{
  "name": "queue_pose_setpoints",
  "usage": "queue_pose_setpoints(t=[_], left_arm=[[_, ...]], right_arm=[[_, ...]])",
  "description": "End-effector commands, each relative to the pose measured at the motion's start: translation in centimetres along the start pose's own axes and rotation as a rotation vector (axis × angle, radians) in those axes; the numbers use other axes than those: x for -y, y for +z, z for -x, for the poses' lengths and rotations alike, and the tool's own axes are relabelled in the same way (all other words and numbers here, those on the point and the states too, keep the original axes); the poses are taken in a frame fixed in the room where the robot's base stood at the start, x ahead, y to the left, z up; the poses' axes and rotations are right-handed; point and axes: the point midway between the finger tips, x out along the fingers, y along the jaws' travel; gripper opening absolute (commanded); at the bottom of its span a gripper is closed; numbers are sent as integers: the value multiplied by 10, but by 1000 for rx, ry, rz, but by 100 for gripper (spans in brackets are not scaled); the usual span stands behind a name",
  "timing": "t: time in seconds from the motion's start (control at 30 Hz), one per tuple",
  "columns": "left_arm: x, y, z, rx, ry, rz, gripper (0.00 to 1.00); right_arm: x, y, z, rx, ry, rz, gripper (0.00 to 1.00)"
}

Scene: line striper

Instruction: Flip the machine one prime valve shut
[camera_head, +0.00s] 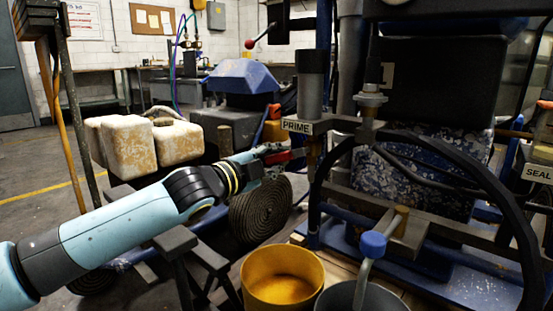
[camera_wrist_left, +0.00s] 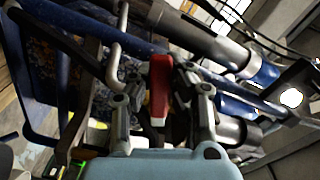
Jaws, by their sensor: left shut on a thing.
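The prime valve's red handle (camera_head: 279,157) shows in the head view just below the white PRIME label (camera_head: 297,126), pointing left from the machine's pipework. My left gripper (camera_head: 268,152) reaches in from the left and is shut on this handle. In the left wrist view the red handle (camera_wrist_left: 160,82) lies between the two fingers of the left gripper (camera_wrist_left: 163,98). The fingers partly hide the handle in the head view, and the valve body is hard to make out. My right gripper is not in view.
A yellow bucket (camera_head: 282,281) and a dark pot (camera_head: 362,298) stand below, near the front. A thick black hose (camera_head: 465,168) arches across the right. A SEAL label (camera_head: 537,173) is at far right.

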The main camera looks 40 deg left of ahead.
Motion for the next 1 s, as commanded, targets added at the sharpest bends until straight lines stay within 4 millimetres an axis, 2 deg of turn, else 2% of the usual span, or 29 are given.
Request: queue_pose_setpoints(t=[0.13,0.3,0.4,0.7,0.73,0.93,1.0], left_arm=[[6,0,0,0,1,-84,0],[20,-3,0,0,2,-317,0],[25,-4,0,0,3,-399,0],[26,-5,0,1,3,-427,0],[26,-5,0,1,3,-427,14],[27,-5,0,1,2,-424,40],[27,-5,0,0,2,-423,42]], right_arm=[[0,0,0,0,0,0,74],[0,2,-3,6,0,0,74],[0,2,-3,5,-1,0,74],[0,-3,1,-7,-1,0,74],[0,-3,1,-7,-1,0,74],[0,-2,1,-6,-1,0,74],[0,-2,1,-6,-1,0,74]])
